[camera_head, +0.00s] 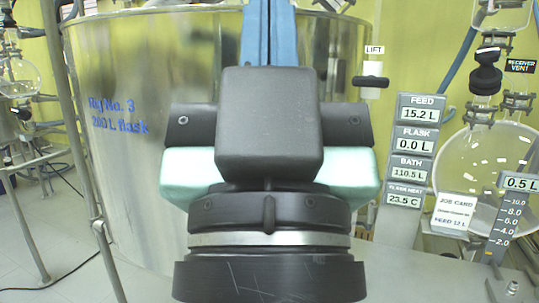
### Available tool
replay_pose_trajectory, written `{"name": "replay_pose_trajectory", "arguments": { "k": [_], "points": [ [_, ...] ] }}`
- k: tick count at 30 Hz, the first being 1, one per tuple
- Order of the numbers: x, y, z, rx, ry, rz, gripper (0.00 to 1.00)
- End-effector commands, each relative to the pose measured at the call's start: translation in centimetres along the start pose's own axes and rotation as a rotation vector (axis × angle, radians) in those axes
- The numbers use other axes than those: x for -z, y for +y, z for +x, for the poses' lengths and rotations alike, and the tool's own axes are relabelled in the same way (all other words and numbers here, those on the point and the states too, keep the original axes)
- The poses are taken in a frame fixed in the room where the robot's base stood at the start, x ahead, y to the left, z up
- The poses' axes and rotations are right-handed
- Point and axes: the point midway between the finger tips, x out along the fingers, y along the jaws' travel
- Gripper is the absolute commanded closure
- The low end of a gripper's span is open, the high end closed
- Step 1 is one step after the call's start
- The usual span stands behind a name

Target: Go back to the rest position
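A black and mint-green end part of my own arm (268,125) fills the middle of the head view, close to the camera. A black block, mint-green sides and a round black collar with a silver ring show. Two blue strips (268,32) rise side by side behind the block to the top edge, with a dark seam between them. I cannot tell whether they are my gripper's fingers. No fingertips show, and nothing held can be seen. The rest of my arm is out of view.
A large shiny metal vessel (110,170) with blue writing stands behind my arm. At right are a display column (401,170), a job card (453,213), a round glass flask (480,160) and a level scale (503,222). Glassware (20,75) and metal stands are at left.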

Motion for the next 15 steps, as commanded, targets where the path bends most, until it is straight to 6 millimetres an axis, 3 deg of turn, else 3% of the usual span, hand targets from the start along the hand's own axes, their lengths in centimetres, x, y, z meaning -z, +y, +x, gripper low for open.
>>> {"name": "replay_pose_trajectory", "arguments": {
  "k": [1, 15],
  "points": [
    [2.3, 0.0, 2.4, 0.0, 0.0, 0.0, 1.0],
    [12.2, 0.0, 13.0, 0.001, -0.001, 0.001, 1.0]
  ]
}}
